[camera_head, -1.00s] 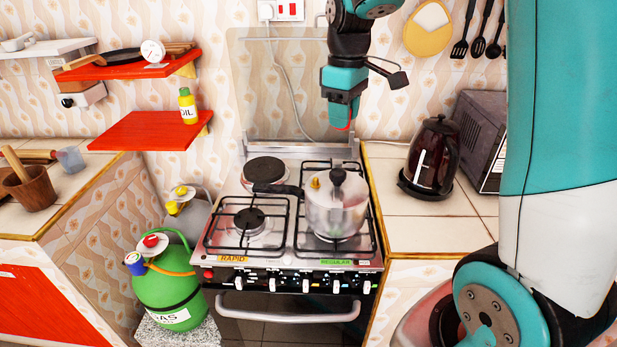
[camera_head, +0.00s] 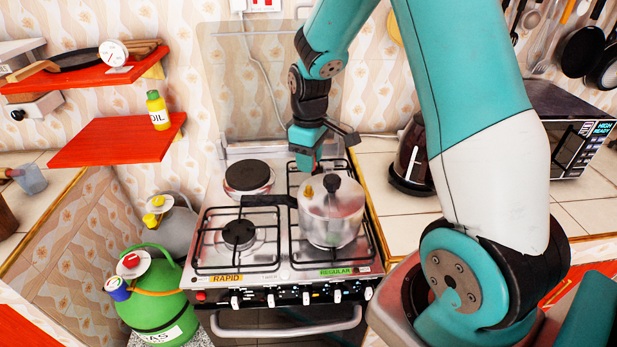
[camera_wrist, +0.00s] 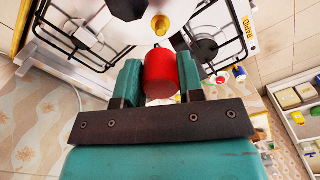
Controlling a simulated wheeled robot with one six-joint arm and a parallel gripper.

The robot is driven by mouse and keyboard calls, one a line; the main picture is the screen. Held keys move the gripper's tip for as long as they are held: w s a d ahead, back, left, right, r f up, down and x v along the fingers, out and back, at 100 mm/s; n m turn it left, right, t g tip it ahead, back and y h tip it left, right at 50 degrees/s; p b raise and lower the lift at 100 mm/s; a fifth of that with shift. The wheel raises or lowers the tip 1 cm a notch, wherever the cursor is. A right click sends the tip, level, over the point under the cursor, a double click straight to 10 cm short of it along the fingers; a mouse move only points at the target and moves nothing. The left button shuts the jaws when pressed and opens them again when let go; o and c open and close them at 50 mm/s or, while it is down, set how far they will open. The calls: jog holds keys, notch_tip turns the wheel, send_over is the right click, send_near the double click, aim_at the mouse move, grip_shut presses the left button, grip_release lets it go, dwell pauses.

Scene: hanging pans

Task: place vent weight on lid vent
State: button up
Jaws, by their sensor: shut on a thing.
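The red vent weight (camera_wrist: 161,74) is between the fingers of my gripper (camera_wrist: 160,68) in the wrist view. In the head view my gripper (camera_head: 305,163) is just behind and above the pressure cooker (camera_head: 331,220), and the weight is mostly hidden there. The cooker stands on the front right burner, with a black knob (camera_head: 332,183) and a brass lid vent (camera_head: 308,191) on its lid. In the wrist view the brass vent (camera_wrist: 160,25) shows just beyond the weight; the two look apart, but the exact height gap cannot be told.
The cooker's black handle (camera_head: 268,200) points left. A hot plate (camera_head: 249,175) is behind left, and the front left burner (camera_head: 238,234) is empty. A dark kettle (camera_head: 412,165) stands right of the stove. A red shelf (camera_head: 115,142) with an oil bottle (camera_head: 157,110) is at left.

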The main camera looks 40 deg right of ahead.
notch_tip(320, 180, down, 7)
jog(key=shift+r+p, duration=0.1)
jog(key=shift+p, duration=0.4)
jog(key=o, duration=0.9)
jog(key=shift+o, duration=0.2)
jog(key=r+b, duration=0.1)
jog(key=r, duration=0.3)
jog(key=r+b, duration=0.1)
jog(key=r, duration=0.3)
jog(key=r+b, duration=0.1)
jog(key=r, duration=0.3)
jog(key=shift+s+a, duration=0.1)
jog(key=shift+a, duration=0.15)
jog(key=s+a+r+y, duration=0.1)
jog(key=s+a+r, duration=0.25)
jog(key=a, duration=0.25)
jog(key=s+a+r+y, duration=0.1)
jog(key=s+a+r, duration=0.1)
jog(key=s+a, duration=0.3)
jog(key=s+a+r+n+y, duration=0.1)
jog(key=s+a+r+y, duration=0.1)
jog(key=s+a, duration=0.9)
jog(key=shift+s+r+n, duration=0.25)
jog(key=shift+s+n, duration=0.05)
jog(key=shift+s, duration=0.9)
jog(key=shift+f, duration=0.1)
